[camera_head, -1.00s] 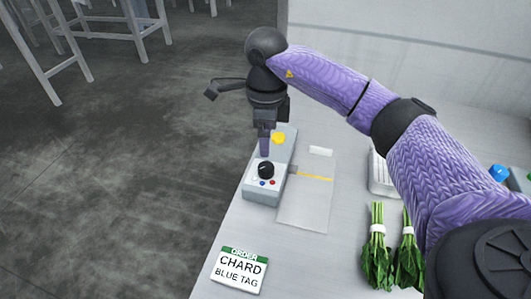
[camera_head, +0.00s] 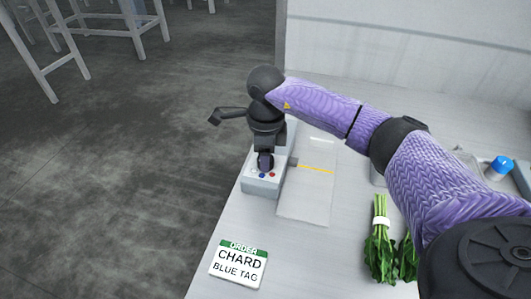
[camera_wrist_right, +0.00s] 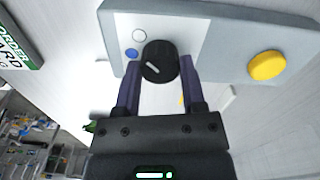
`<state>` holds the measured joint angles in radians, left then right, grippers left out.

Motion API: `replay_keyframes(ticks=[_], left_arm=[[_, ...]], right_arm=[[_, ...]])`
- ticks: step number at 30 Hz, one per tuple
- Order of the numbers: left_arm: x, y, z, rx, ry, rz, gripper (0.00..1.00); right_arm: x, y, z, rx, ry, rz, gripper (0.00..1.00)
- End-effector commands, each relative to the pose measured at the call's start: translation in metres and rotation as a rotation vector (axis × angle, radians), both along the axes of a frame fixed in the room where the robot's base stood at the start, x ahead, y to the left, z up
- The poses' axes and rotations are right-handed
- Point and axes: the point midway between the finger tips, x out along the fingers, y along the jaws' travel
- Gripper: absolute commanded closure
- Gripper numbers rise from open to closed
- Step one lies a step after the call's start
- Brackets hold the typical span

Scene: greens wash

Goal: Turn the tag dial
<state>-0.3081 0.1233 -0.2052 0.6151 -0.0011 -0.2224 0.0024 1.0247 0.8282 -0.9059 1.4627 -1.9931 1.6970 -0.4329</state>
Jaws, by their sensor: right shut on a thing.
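The tag dial (camera_wrist_right: 160,62) is a round black knob with a white pointer line, on the white face of a grey tag box (camera_head: 262,188). My right gripper (camera_wrist_right: 157,85) is shut on the dial, one finger on each side of it. In the head view my right gripper (camera_head: 265,165) comes down over the box and hides the dial. White and blue dots (camera_wrist_right: 131,54) show beside the dial, and a red dot (camera_head: 274,175) shows in the head view. A yellow button (camera_wrist_right: 267,65) is on the same box. My left gripper is not in view.
An order card (camera_head: 238,265) reading "CHARD BLUE TAG" lies at the counter's front. A pale plate with a yellow line (camera_head: 315,169) is right of the box. Bunched greens (camera_head: 381,245) lie further right. A blue-capped item (camera_head: 501,165) stands at the far right.

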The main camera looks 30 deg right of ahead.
Motion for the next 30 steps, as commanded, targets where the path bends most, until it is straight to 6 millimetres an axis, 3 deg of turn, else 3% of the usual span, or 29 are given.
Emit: replay_keyframes(ticks=[1,3,14,30], left_arm=[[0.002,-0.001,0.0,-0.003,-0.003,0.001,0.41],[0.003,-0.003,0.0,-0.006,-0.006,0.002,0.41],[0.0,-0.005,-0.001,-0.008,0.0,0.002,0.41],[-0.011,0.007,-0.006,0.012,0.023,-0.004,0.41]], right_arm=[[0.0,0.0,0.0,0.0,0.0,0.0,0.89],[0.0,0.0,0.0,0.0,0.0,0.0,1.0],[0.0,0.0,0.0,-0.001,-0.001,0.068,1.0],[0.001,0.0,0.0,-0.001,-0.002,0.495,1.0]])
